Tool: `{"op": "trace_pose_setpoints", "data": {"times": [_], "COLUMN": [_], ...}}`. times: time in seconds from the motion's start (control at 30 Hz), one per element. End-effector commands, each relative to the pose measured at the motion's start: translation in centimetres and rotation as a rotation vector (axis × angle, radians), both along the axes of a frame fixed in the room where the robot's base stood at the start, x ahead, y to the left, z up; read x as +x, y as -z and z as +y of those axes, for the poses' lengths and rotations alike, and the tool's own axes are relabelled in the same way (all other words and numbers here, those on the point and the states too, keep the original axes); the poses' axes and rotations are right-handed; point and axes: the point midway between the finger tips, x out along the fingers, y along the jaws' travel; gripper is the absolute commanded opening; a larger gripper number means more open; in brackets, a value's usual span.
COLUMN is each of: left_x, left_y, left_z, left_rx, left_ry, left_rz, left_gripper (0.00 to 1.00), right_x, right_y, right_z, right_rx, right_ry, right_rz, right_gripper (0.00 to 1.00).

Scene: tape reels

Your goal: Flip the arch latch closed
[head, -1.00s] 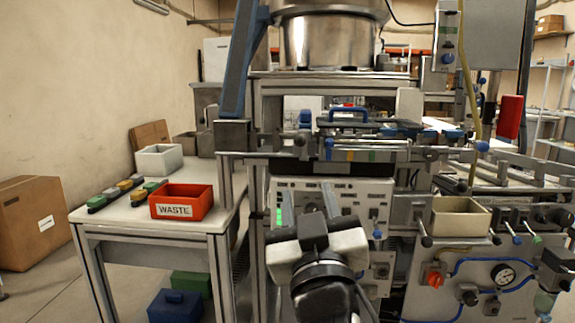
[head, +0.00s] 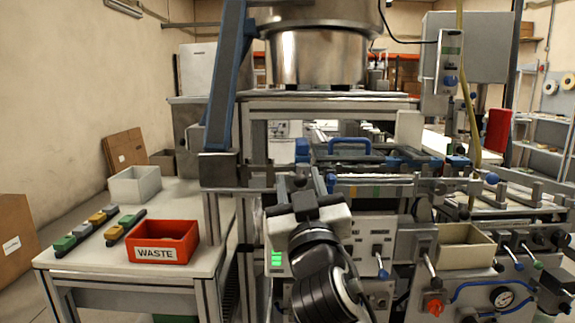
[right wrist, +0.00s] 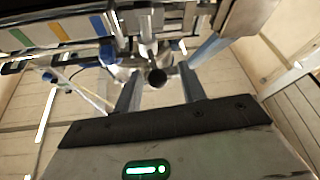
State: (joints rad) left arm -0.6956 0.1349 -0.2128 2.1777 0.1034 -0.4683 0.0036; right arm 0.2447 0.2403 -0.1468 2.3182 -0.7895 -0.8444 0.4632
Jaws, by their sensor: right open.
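My right gripper (head: 301,184) is raised in front of the machine's rail, its two fingers open and pointing at the left part of the rail. In the right wrist view a dark round knob on a short metal lever (right wrist: 157,77) shows between the open fingers, which stand apart from it on both sides. In the head view this lever is hidden behind the gripper. A blue-tipped lever (head: 331,183) hangs just right of the fingers. A blue arch-shaped handle (head: 350,144) stands on the dark plate above. I cannot tell for sure which part is the arch latch. My left gripper is out of view.
A red WASTE bin (head: 163,243) and a white bin (head: 135,185) stand on the side table at left. A beige bin (head: 465,248) sits on the machine front at right, near several levers. A steel bowl (head: 318,50) stands above.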

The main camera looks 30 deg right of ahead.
Motion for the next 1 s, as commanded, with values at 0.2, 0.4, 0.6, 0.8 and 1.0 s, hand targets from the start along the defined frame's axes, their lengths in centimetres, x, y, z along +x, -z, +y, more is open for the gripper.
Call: {"op": "trace_pose_setpoints", "data": {"times": [0.2,0.4,0.6,0.8,1.0], "left_x": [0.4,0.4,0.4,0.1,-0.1], "left_y": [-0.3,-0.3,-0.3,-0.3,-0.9], "left_z": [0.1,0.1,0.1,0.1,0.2], "left_rx": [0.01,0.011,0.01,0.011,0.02], "left_ry": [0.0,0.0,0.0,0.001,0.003], "left_rz": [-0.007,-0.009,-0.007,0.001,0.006], "left_gripper": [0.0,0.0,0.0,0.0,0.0], "right_x": [0.3,0.4,0.3,0.3,-0.1], "right_y": [-0.5,-0.4,-0.4,-0.4,-0.5], "right_z": [-0.6,-0.6,-0.6,-0.8,-1.3], "right_rx": [0.001,0.001,0.001,0.001,-0.001], "right_ry": [0.003,0.003,0.003,-0.02,-0.124], "right_rz": [-0.001,-0.001,0.0,0.003,0.005], "right_gripper": [0.41,0.41,0.0,0.0,0.0]}}
